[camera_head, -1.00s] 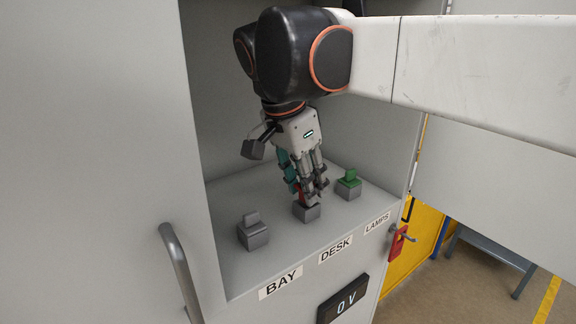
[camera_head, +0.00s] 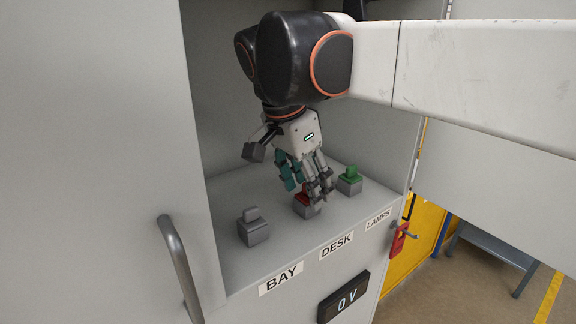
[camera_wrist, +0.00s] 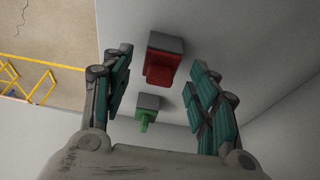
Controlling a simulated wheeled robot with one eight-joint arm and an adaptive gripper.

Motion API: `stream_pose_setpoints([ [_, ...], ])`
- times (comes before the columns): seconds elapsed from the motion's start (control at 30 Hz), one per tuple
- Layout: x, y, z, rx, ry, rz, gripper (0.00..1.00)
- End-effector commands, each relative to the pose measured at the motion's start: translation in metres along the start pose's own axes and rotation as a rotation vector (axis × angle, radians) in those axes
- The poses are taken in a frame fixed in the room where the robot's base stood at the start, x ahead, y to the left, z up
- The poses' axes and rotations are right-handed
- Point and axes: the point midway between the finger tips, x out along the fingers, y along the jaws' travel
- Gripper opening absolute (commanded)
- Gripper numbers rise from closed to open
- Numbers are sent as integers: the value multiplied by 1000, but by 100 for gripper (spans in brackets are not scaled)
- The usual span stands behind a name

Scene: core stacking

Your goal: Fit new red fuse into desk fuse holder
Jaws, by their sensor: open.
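The red fuse (camera_head: 301,200) sits in the grey DESK holder (camera_head: 309,212) on the cabinet shelf, mostly behind my fingers in the head view. In the wrist view the red fuse (camera_wrist: 158,73) shows clear between my fingers, against its grey holder (camera_wrist: 165,42). It looks seated and roughly straight, but its exact depth is hard to tell. My gripper (camera_head: 308,184) is open just above the fuse. In the wrist view my gripper (camera_wrist: 161,60) has its fingers spread on both sides, with visible gaps to the fuse.
A green fuse (camera_head: 350,173) stands in the LAMPS holder to the right. The BAY holder (camera_head: 253,229) at the left carries a grey piece. A 0 V display (camera_head: 343,299) is on the front. A red tag (camera_head: 399,240) hangs at the right edge. Cabinet walls enclose the shelf.

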Motion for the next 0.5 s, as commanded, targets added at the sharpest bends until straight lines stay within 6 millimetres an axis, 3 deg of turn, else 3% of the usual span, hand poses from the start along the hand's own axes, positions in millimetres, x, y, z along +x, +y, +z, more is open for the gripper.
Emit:
stream_pose_setpoints([
  [0.17,-11,-1,0,0,0,0,54],
  [0.5,-62,-1,1,-2,0,0,54],
])
